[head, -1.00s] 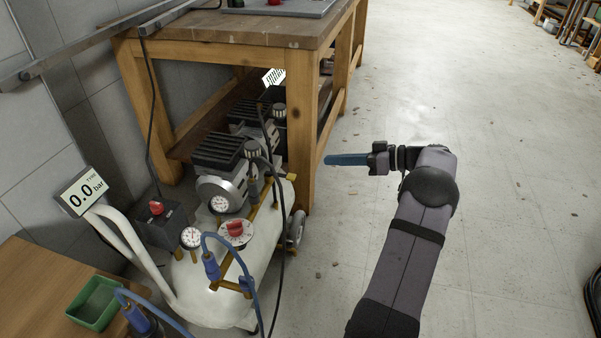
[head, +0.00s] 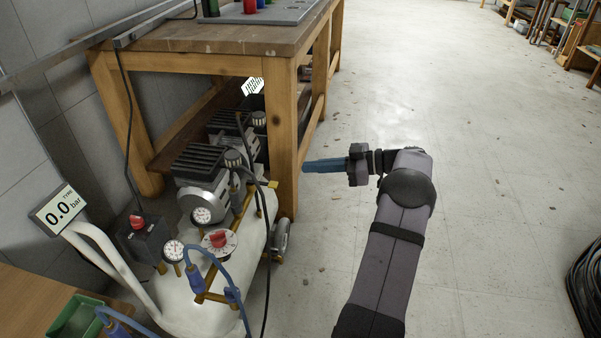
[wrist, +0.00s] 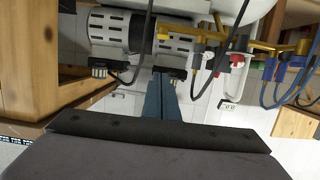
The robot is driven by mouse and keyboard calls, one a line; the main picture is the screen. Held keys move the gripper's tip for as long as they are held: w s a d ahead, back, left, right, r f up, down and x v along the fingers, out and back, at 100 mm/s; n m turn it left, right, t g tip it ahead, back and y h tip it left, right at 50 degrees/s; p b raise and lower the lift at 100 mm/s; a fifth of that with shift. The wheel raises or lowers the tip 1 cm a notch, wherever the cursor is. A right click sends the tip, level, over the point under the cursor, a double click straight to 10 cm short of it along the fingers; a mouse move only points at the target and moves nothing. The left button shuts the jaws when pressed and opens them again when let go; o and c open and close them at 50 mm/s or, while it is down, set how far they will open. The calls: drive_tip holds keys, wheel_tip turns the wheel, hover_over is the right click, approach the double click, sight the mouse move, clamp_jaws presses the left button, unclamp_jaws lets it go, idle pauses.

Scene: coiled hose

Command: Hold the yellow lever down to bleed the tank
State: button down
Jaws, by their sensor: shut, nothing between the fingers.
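The white compressor tank (head: 255,232) stands under the front of the workbench, with brass pipework, gauges and a red knob (head: 218,239). A small yellow piece (head: 273,184) at the tank's far right end looks like the lever; its exact shape is too small to tell. My gripper (head: 308,166), with blue fingers, is shut and empty. It points left, just right of the bench's front leg in the picture, apart from the yellow piece.
The wooden bench leg (head: 285,150) stands close to my fingertips. A black cable (head: 268,275) and a blue hose (head: 222,262) hang by the tank. A display (head: 60,209) reads 0.0 bar. Open floor (head: 470,190) lies right; a dark hose coil (head: 588,285) is at the edge.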

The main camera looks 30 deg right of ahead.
drive_tip(key=b, duration=0.2)
approach(262, 183)
wheel_tip(262, 183, up, 4)
drive_tip(key=w+a, duration=0.2)
drive_tip(key=a, duration=0.1)
drive_tip(key=shift+w+d+f+b, duration=0.1)
drive_tip(key=shift+d+f+b, duration=0.1)
drive_tip(key=shift+f, duration=0.8)
drive_tip(key=shift+w+d+f+b, duration=0.1)
drive_tip(key=shift+f+b, duration=0.05)
drive_tip(key=shift+f, duration=0.85)
drive_tip(key=shift+f, duration=0.1)
